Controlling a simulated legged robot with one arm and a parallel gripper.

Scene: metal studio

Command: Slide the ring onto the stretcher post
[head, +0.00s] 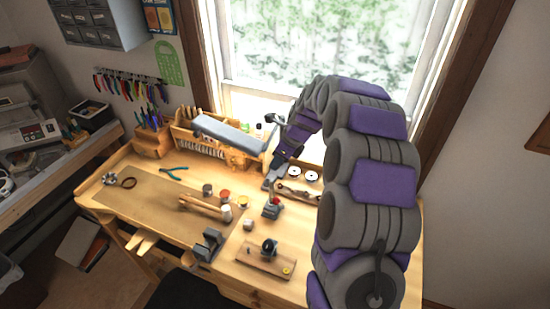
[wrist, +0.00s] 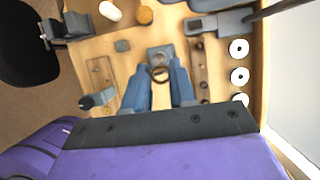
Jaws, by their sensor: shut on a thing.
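In the wrist view, my gripper (wrist: 160,78) points down with its two blue-grey fingers shut on a small brown ring (wrist: 160,74). The ring lies between the fingertips and overlaps the front edge of a grey square base (wrist: 160,52), which seems to be the stretcher's. In the head view, my gripper (head: 268,183) is just above and behind that stretcher (head: 271,211), which shows a grey base and a red part. The post is hard to make out, and I cannot tell whether the ring is around it or only above it.
A wooden block with holes (wrist: 199,70) and white discs (wrist: 239,75) are close on the right.

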